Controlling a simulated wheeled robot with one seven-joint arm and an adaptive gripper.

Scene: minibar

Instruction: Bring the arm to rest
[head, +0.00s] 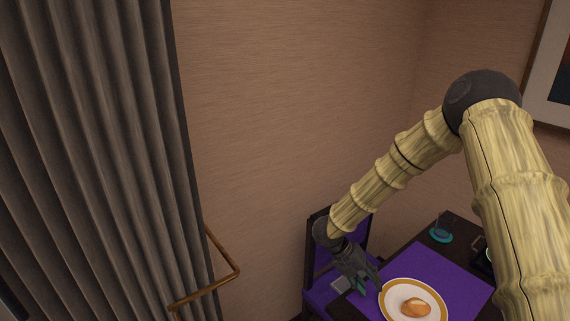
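My arm (400,165) reaches down from the right side of the head view, bent at a dark elbow joint. My gripper (368,287) is at its lower end, near the left edge of a purple placemat. It is small and dark in the view, and I cannot tell whether its fingers are open or shut. A small teal patch shows at the fingertips; I cannot tell whether it is held. The gripper is just left of a plate and looks apart from it.
A white plate (393,300) with an orange rim holds a brown bread-like item (415,307) on the purple placemat (455,283). A teal-based object (441,237) stands farther back on the dark table. A purple chair (318,262) is behind the gripper. A curtain (90,150) and brass rail (236,271) are left.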

